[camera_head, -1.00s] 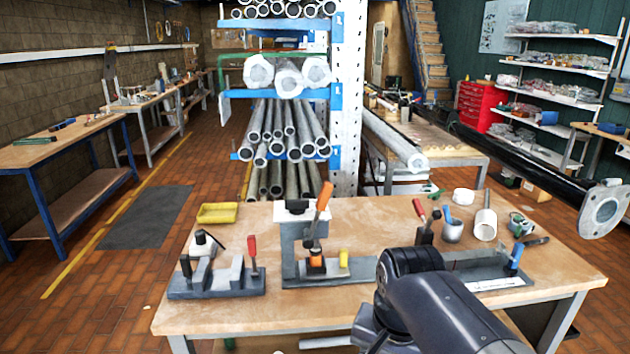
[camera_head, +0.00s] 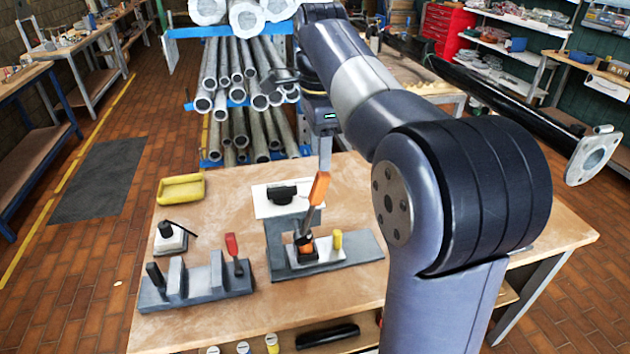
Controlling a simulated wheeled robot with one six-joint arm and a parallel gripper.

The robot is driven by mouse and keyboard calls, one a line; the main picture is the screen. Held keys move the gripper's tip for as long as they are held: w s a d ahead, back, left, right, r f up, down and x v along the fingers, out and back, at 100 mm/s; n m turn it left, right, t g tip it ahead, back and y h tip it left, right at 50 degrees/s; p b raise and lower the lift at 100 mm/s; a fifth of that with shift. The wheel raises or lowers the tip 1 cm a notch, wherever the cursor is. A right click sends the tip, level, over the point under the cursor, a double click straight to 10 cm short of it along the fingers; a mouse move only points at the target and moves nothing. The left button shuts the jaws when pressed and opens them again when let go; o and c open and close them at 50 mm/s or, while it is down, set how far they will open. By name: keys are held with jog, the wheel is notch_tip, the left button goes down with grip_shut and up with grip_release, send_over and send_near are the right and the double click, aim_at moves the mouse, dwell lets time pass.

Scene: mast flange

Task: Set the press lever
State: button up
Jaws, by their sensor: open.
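The press stands on the workbench (camera_head: 210,215) in the head view, with a grey base (camera_head: 360,250), a grey-white column and a black part (camera_head: 281,195) on top. Its lever has an orange handle (camera_head: 319,188) that points up, tilted slightly right. An orange-and-black piece (camera_head: 306,246) sits low under the lever, with a yellow peg (camera_head: 337,239) to its right. My gripper (camera_head: 325,155) points down just above the handle's top end. It is open and seen edge-on, so its finger gap is hidden. I cannot tell whether it touches the handle.
A grey fixture with a red-handled lever (camera_head: 233,250) stands left of the press. A small black-knobbed block (camera_head: 169,236) and a yellow tray (camera_head: 181,188) lie behind it. Pipes on a rack (camera_head: 240,75) stand behind.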

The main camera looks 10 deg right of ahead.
aim_at(320, 190)
notch_tip(320, 190, down, 10)
jog(key=shift+s+r, duration=0.1)
jog(key=shift+c, duration=0.4)
grip_shut()
dwell(0.3)
